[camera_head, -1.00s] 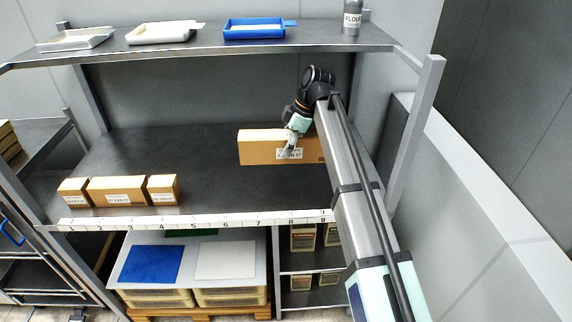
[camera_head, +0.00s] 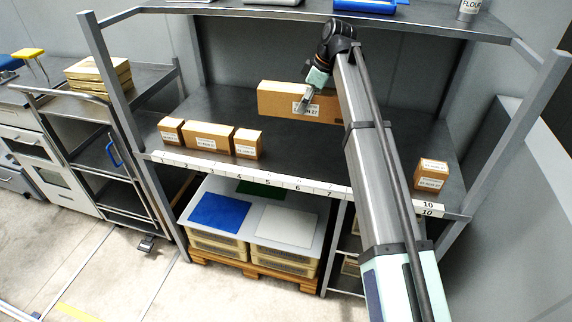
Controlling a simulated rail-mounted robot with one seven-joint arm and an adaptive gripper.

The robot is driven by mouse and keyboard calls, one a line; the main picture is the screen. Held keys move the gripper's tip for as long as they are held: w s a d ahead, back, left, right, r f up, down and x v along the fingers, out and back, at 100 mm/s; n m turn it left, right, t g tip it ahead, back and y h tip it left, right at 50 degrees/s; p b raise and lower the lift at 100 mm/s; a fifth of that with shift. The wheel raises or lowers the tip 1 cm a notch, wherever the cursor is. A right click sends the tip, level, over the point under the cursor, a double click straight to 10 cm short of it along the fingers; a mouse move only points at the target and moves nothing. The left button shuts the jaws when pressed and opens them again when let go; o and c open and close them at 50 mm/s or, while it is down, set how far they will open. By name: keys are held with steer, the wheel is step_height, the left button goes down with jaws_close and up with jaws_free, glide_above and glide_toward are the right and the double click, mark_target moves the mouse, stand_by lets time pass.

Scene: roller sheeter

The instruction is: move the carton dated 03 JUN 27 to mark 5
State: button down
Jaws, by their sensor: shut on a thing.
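My gripper (camera_head: 303,108) is shut on a long brown carton (camera_head: 276,97) at the back of the middle shelf. Its fingers are at the carton's front, by a white label whose end reads 27; they cover part of the label, so the full date is not readable. The right end is hidden behind my arm. I cannot tell whether the carton touches the shelf. Mark 5 (camera_head: 268,181) is on the white numbered strip along the shelf's front edge. The held carton is well behind the strip.
A small carton (camera_head: 171,131), a long carton (camera_head: 207,137) and another small carton (camera_head: 248,143) stand side by side at the front left. A carton or small stack (camera_head: 431,174) stands near mark 10. Shelf behind mark 5 looks clear. The upper shelf (camera_head: 240,9) overhangs the back.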

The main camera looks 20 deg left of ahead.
steer(key=shift+f, duration=0.4)
step_height(320, 180, down, 19)
steer(key=p, duration=0.4)
steer(key=shift+w+d, duration=0.1)
steer(key=shift+d, duration=0.05)
steer(key=shift+f, duration=0.1)
steer(key=shift+c, duration=0.9)
jaws_free()
steer(key=b+v, duration=0.2)
steer(key=v, duration=1)
